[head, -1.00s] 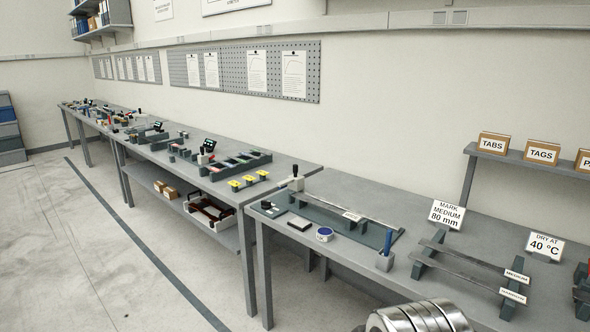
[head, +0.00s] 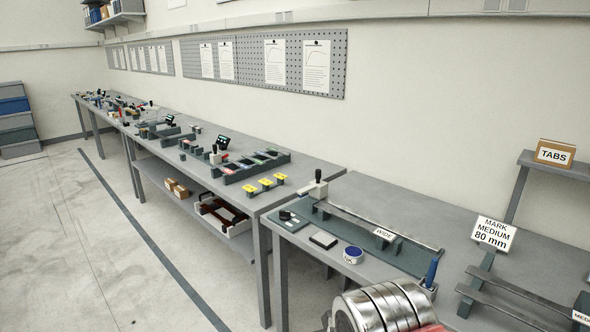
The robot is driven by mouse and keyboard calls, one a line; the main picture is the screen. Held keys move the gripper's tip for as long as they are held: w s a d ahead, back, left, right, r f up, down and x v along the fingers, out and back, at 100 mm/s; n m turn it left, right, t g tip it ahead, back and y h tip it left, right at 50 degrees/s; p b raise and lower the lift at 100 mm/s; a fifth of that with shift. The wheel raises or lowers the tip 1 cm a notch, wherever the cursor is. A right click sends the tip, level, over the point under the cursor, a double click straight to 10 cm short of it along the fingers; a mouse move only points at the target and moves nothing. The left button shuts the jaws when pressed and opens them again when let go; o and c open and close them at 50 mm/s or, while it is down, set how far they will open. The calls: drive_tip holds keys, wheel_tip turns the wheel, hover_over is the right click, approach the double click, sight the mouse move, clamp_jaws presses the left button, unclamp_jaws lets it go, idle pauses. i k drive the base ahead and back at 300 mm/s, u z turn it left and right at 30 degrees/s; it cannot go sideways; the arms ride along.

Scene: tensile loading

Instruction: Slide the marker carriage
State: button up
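A white block with an upright black knob (head: 316,188), which looks like the marker carriage, stands at the left end of a marking fixture. A long thin metal strip (head: 372,222) runs from near the block to the right, carrying a label reading WIDE (head: 384,235). My gripper is not in view; only part of my arm shows at the bottom, a banded metal cylinder with a red part, apart from the block in the picture.
A round blue-and-white container (head: 353,255) and a dark flat pad (head: 323,240) lie in front of the fixture. A blue pen-like item (head: 432,271) stands at its right. A MARK MEDIUM 80 mm sign (head: 493,234) stands farther right. Floor (head: 110,230) is clear at left.

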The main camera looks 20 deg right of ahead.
sight(317, 189)
drive_tip(key=u, duration=0.45)
drive_tip(key=i, duration=1.15)
drive_tip(key=u, duration=0.3)
